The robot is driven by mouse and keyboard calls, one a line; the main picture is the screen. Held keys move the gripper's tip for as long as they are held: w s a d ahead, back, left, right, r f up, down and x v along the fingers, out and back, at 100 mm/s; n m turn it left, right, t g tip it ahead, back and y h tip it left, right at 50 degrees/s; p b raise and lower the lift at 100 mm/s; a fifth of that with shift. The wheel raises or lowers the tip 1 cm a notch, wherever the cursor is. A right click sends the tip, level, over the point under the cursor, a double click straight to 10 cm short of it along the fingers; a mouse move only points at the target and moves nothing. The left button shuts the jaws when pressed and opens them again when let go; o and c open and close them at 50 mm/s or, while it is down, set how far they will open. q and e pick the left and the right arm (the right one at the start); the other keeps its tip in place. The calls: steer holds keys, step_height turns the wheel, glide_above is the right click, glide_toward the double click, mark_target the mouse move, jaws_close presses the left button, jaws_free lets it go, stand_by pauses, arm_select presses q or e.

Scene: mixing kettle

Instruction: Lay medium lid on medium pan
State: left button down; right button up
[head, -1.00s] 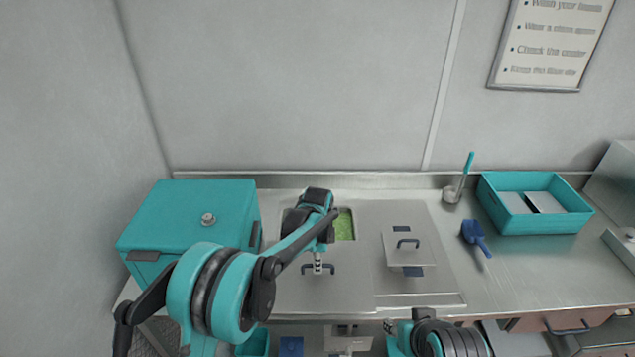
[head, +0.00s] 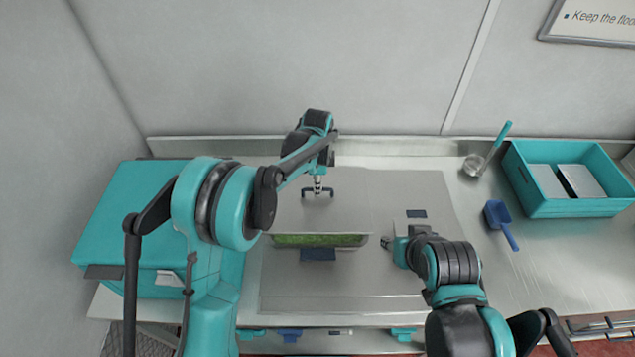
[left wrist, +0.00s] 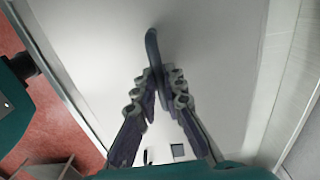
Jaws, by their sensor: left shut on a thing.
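My left gripper (head: 317,188) is shut on the dark handle of a flat grey lid (head: 345,205), which I take to be the medium lid. In the left wrist view the fingers (left wrist: 158,85) close on the handle above the broad lid (left wrist: 215,60). The lid covers most of a pan (head: 365,241) with green contents; a green strip shows along its front edge. I cannot tell whether lid and pan rim touch. My right gripper (head: 389,243) is right of the pan, its jaw state unclear.
A second, smaller lid (head: 405,216) is partly hidden behind my right arm. A teal box (head: 125,225) stands at left. A blue scoop (head: 500,222), a ladle (head: 487,155) and a teal crate (head: 570,208) are at right. Bare counter (head: 465,210) lies between.

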mark_target(317, 202)
arm_select(q)
steer(key=shift+s+f, duration=0.1)
steer(key=shift+f, duration=0.35)
steer(key=shift+f+b, duration=1.1)
steer(key=shift+f, duration=0.8)
steer(key=shift+f, duration=0.1)
steer(key=shift+f+b, duration=0.15)
steer(key=shift+b, duration=0.2)
steer(key=shift+f+b, duration=0.2)
steer(key=shift+b, duration=0.1)
steer(key=shift+f+b, duration=0.85)
steer(key=shift+f, duration=0.2)
